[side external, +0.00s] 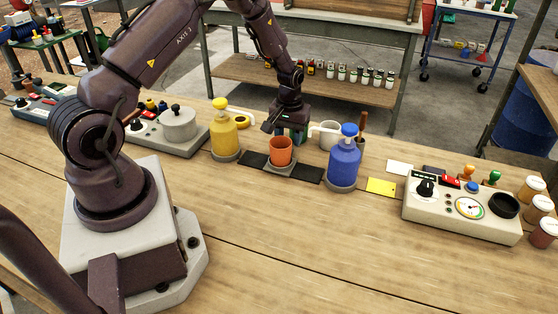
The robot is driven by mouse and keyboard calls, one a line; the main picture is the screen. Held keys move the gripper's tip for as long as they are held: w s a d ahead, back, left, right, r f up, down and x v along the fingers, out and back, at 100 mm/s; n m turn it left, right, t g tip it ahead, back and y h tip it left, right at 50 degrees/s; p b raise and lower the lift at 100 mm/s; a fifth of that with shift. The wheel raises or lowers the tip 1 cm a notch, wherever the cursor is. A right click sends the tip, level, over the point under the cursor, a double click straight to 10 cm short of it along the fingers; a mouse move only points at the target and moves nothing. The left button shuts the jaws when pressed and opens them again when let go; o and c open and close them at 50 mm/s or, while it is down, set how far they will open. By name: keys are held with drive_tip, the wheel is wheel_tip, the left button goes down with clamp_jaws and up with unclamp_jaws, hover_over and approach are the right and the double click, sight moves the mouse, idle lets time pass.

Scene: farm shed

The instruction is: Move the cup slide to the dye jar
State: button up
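The cup slide is an orange cup (280,150) on a small grey base (279,168). It sits upright about midway along a short black track (307,173). A yellow dye jar (223,136) with a pump top stands at the track's left end. A blue dye jar (344,162) with a pump top stands at its right end. My gripper (293,136) points down just behind the cup, seen from this side. The cup partly hides its fingers, so I cannot tell whether they touch the cup or how far apart they are.
A white mug (327,134) stands behind the blue jar, close to my gripper's right. A yellow card (381,186) lies right of the blue jar. A control box with a dial (462,208) stands farther right, and another with a round grey pot (178,126) at left. The front tabletop is clear.

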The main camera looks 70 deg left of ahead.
drive_tip(key=c, duration=0.5)
drive_tip(key=shift+w+d, duration=2.55)
drive_tip(key=o, duration=1.7)
drive_tip(key=shift+c, duration=0.2)
wheel_tip(320, 180, up, 8)
